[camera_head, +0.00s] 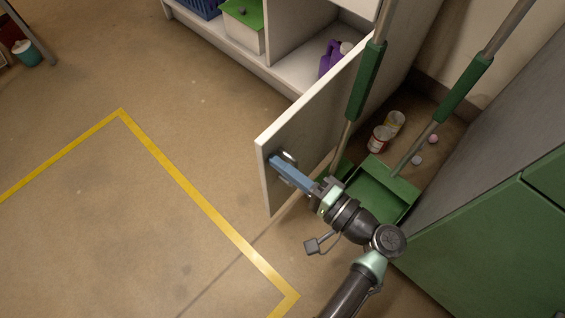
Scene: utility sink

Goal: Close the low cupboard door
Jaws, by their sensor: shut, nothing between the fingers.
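The low cupboard door (303,118) is white and stands swung open, jutting out from the low cupboard (285,72) toward the lower left. A round metal knob (289,155) sits near the door's free edge. My gripper (280,164) is shut, with its blue fingers at the door's face right by the knob. Whether the fingertips touch the door or only overlap it in this view, I cannot tell. The fingers partly hide the knob. Inside the open cupboard stand a purple jug (331,58) and a box with a green lid (243,22).
A green dustpan (378,190) and a green-gripped broom handle (366,82) stand right of the door, close to my arm. Tins (380,138) lie behind them. A green cabinet (490,250) is at right. Floor left of the door is clear, with yellow tape (185,191).

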